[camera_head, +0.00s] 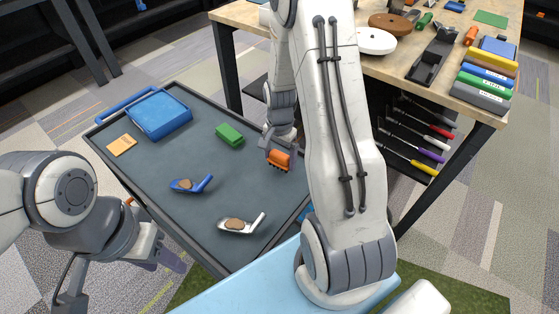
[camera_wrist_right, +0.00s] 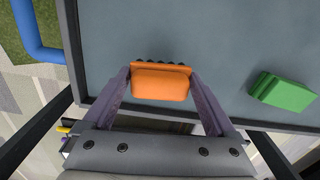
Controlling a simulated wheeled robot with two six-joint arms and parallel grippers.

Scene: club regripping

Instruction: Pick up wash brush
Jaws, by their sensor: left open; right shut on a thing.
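The wash brush is an orange block with dark bristles along one side. In the head view the brush (camera_head: 279,158) is over the right part of the dark cart tray (camera_head: 150,182). My right gripper (camera_head: 277,147) is shut on it. In the right wrist view the brush (camera_wrist_right: 160,85) sits between both fingers of the right gripper (camera_wrist_right: 160,77). I cannot tell whether the bristles touch the tray. My left gripper (camera_head: 165,257) is open and empty, outside the tray's near left edge and away from the brush.
On the tray are a green block (camera_head: 229,135), a blue bin (camera_head: 161,114), an orange-yellow pad (camera_head: 122,145), a blue club head (camera_head: 187,185) and a silver club head (camera_head: 245,226). A cluttered wooden workbench (camera_head: 481,102) stands behind right, with clubs beneath.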

